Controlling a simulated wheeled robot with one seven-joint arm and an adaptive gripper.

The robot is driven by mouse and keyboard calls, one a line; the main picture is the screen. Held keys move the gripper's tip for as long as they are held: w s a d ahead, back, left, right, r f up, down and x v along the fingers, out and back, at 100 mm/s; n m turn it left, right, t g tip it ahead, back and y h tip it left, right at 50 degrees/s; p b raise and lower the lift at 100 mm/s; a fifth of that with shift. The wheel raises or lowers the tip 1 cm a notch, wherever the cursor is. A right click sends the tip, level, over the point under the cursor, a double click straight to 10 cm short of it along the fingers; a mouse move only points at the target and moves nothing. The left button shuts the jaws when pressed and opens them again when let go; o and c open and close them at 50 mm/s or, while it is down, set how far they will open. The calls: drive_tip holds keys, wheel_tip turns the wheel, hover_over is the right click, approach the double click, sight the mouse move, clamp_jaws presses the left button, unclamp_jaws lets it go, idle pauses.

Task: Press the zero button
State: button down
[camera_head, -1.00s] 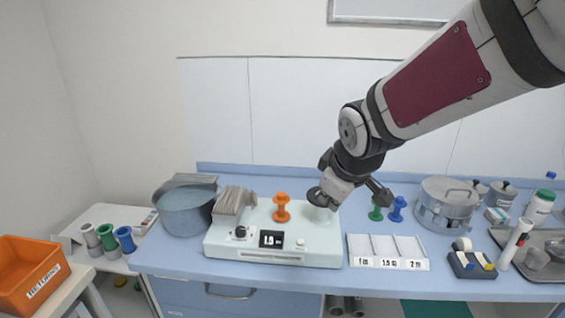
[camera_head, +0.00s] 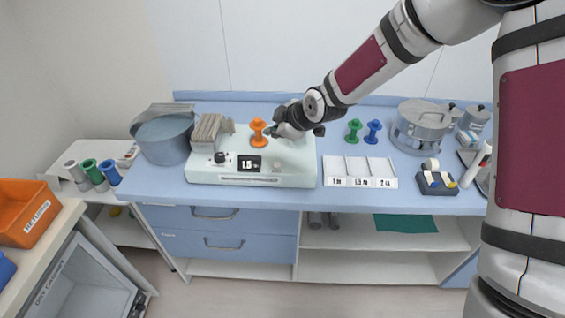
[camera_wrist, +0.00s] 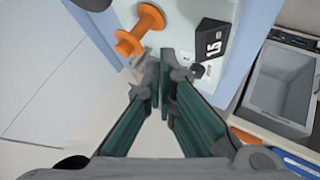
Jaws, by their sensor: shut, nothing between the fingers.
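The pale green device (camera_head: 205,174) stands on the blue counter. Its front has a black display (camera_head: 249,164) reading 1.5, with a black knob on the left. A small round pale button (camera_head: 277,166) sits to the right of the display; I take it as the zero button. My gripper (camera_head: 274,131) is shut and empty, over the device's right rear part, beside the orange spool (camera_head: 258,132). In the wrist view the shut fingertips (camera_wrist: 165,62) lie between the orange spool (camera_wrist: 139,30) and the display (camera_wrist: 211,40). The button cannot be made out there.
Grey plates (camera_head: 208,130) stand on the device's left, beside a grey-blue pot (camera_head: 165,139). A white sorting tray (camera_head: 358,182) lies to the right, with green (camera_head: 354,131) and blue (camera_head: 373,132) spools behind.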

sight(275, 165)
drive_tip(key=shift+f, duration=0.15)
drive_tip(key=shift+f+b, duration=1.45)
drive_tip(key=shift+f, duration=2.85)
drive_tip(key=shift+f, duration=0.15)
drive_tip(key=shift+f, duration=0.25)
drive_tip(key=shift+f+b, duration=0.35)
drive_tip(key=shift+f, duration=0.1)
drive_tip(key=shift+r+p, duration=0.35)
drive_tip(key=shift+r, duration=0.55)
